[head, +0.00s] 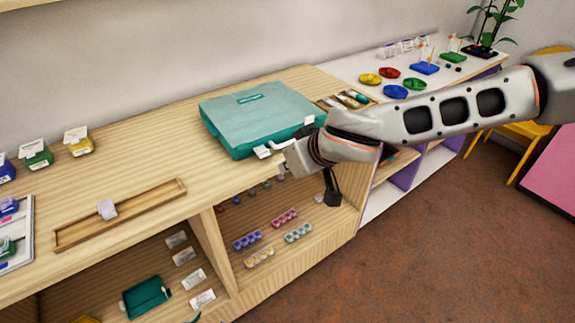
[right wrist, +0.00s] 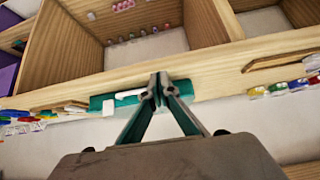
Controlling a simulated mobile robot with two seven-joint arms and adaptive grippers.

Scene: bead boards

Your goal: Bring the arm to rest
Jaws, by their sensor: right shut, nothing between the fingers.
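My right arm reaches in from the right in the head view, over the front edge of the wooden shelf top. My right gripper (head: 268,150) is at the front of the teal box (head: 262,112), with nothing held. Whether it touches the box cannot be told. In the right wrist view, the fingers of the right gripper (right wrist: 161,88) are closed together, in front of the teal box (right wrist: 205,87). My left gripper is not in view.
A narrow wooden tray (head: 120,215) with a pale block lies left on the top. Bead rows (head: 285,217) lie on the shelf below. Colored dishes (head: 395,91) and a potted plant (head: 490,30) stand at the back right. Bare floor (head: 400,245) is open in front.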

